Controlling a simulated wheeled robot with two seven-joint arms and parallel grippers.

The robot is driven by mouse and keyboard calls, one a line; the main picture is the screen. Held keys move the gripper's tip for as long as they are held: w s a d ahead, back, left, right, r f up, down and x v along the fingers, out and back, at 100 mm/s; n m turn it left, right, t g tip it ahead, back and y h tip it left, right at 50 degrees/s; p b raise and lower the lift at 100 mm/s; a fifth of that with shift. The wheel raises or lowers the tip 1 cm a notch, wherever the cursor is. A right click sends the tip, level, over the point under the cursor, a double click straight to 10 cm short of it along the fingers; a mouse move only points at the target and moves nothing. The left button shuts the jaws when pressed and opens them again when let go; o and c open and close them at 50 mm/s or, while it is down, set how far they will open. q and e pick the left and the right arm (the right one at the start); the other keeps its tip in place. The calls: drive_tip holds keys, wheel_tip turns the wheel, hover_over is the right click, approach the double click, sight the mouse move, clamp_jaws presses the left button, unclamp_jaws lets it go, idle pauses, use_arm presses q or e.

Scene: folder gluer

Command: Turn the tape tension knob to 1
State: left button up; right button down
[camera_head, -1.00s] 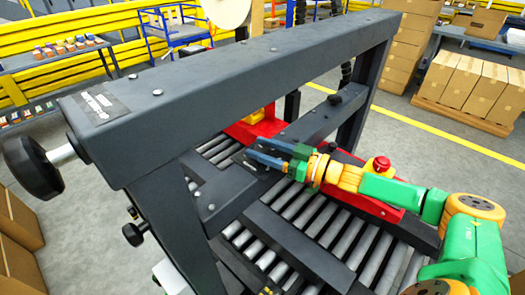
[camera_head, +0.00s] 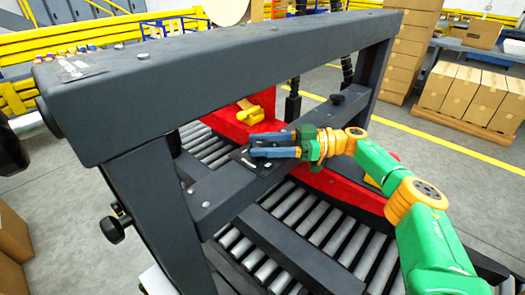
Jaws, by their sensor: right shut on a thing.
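My right gripper (camera_head: 252,146) comes in from the right over the dark lower crossbar (camera_head: 225,186) of the machine. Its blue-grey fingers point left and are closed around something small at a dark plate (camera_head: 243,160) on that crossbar. This looks to be the tape tension knob; the fingers cover nearly all of it, and its pointer and the 1 mark cannot be read. My left gripper is not in view.
A thick dark upper beam (camera_head: 230,68) spans above the gripper, with an upright post (camera_head: 155,205) at left. A red block with a yellow part (camera_head: 249,113) stands behind. Rollers (camera_head: 300,215) lie below. Black knobs stick out at left (camera_head: 113,228) and on the crossbar's far end (camera_head: 337,98).

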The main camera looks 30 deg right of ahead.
idle(0.3)
drive_tip(key=shift+c, duration=1.3)
unclamp_jaws()
drive_tip(key=shift+r, duration=0.1)
drive_tip(key=shift+r, duration=0.35)
drive_tip(key=shift+r+b, duration=0.35)
drive_tip(key=shift+r, duration=0.6)
drive_tip(key=s+a+r+b, duration=0.2)
drive_tip(key=s+a+r, duration=0.4)
drive_tip(key=s+r, duration=0.4)
drive_tip(key=s, duration=0.2)
drive_tip(key=shift+s+r, duration=0.15)
drive_tip(key=shift+s, duration=0.15)
